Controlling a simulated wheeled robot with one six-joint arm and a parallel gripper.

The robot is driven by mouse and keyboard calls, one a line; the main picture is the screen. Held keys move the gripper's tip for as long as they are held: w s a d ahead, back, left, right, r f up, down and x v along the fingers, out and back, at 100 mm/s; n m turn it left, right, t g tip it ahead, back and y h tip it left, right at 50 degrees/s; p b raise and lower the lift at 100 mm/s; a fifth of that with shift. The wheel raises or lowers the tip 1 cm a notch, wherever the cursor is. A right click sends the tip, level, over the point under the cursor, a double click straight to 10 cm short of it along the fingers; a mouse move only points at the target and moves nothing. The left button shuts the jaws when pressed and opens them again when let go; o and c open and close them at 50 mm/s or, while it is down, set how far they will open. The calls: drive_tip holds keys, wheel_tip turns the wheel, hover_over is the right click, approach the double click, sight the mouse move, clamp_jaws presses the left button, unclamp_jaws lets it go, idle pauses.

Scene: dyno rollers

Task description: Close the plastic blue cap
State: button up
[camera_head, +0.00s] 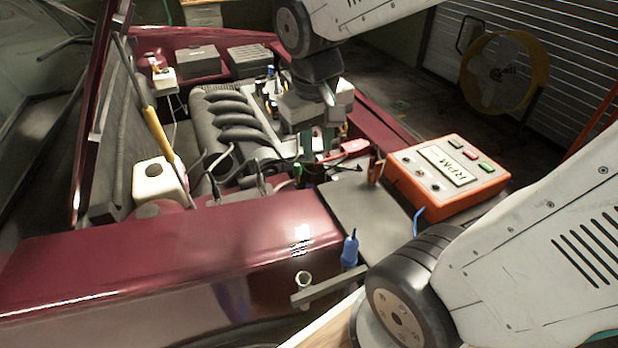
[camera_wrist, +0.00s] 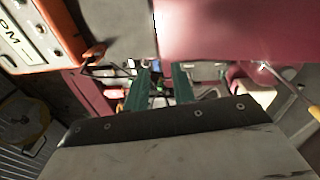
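I cannot single out the blue cap for certain. A small blue-topped item (camera_head: 270,72) shows beside the engine at the back, near my arm. My gripper (camera_head: 316,148) points down over the right side of the engine bay in the head view. In the wrist view its two green fingers (camera_wrist: 161,88) stand apart with nothing visibly held between them. Dark engine parts and small pale parts lie beyond the fingertips. My wrist hides part of the engine bay in the head view.
An orange RPM box (camera_head: 446,178) sits on the right on a grey plate (camera_head: 372,208). A blue pointed tool (camera_head: 350,248) stands at the front edge. A white reservoir (camera_head: 160,182) and yellow-handled rod (camera_head: 158,132) are left. A yellow fan (camera_head: 503,73) stands behind.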

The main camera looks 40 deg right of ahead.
drive_tip(key=w+d+f, duration=0.2)
drive_tip(key=w+f, duration=0.2)
drive_tip(key=f, duration=0.3)
drive_tip(key=w+d+f, duration=0.2)
drive_tip(key=w+f, duration=0.2)
drive_tip(key=f, duration=0.3)
drive_tip(key=w+d+f+m+g+h, duration=0.1)
drive_tip(key=w+f, duration=0.3)
drive_tip(key=f, duration=0.4)
drive_tip(key=shift+w+d, duration=0.3)
drive_tip(key=shift+d, duration=0.35)
drive_tip(key=shift+f, duration=0.1)
clamp_jaws()
